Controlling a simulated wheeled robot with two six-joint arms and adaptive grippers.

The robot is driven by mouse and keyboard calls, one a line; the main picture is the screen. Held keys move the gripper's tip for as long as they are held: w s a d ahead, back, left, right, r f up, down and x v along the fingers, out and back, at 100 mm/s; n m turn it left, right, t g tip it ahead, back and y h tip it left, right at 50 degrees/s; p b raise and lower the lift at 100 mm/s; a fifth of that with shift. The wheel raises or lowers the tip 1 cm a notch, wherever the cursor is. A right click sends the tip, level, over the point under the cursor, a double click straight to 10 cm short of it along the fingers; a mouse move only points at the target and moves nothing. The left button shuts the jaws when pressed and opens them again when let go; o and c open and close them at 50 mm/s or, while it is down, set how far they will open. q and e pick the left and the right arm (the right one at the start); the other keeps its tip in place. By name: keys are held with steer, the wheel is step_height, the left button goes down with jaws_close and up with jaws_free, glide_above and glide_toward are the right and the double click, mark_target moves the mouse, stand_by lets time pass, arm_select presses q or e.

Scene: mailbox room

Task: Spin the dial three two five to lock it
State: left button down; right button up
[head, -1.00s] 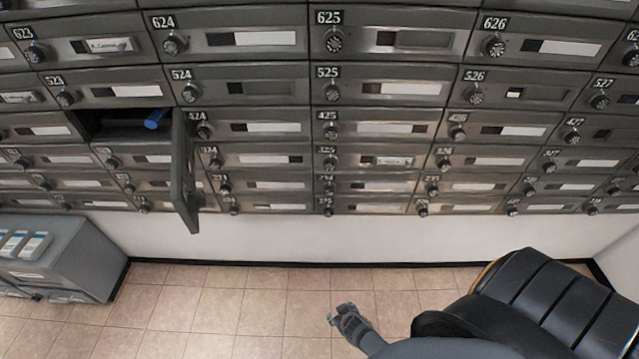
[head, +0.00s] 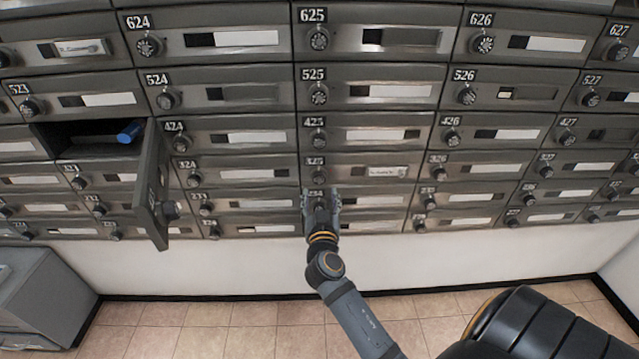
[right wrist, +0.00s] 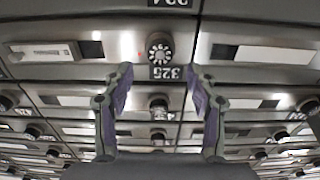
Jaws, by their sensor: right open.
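The dial of mailbox 325 (head: 317,171) is a small round black knob under its number plate, in the middle column of grey mailboxes. In the right wrist view the dial (right wrist: 159,47) appears upside down, with light marks on its face and the 325 plate beside it. My right gripper (head: 321,197) is just below that dial in the head view, in front of the box beneath. In the wrist view its two purple-padded fingers (right wrist: 158,75) are spread and empty, with the dial beyond and between them, apart from both. My left gripper is out of view.
A mailbox door (head: 153,195) stands open at the left, sticking out from the wall; a blue rolled item (head: 130,131) lies in its box. Other dialled mailboxes surround 325. A grey cabinet (head: 45,300) stands on the floor at the left.

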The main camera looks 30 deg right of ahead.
mark_target(319, 181)
steer(key=x, duration=0.5)
steer(key=shift+w+d+p, duration=0.1)
steer(key=shift+w+p, duration=0.2)
steer(key=shift+w, duration=0.05)
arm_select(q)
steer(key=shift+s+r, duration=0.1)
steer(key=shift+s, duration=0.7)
arm_select(e)
steer(key=shift+c, duration=0.4)
steer(key=c, duration=1.1)
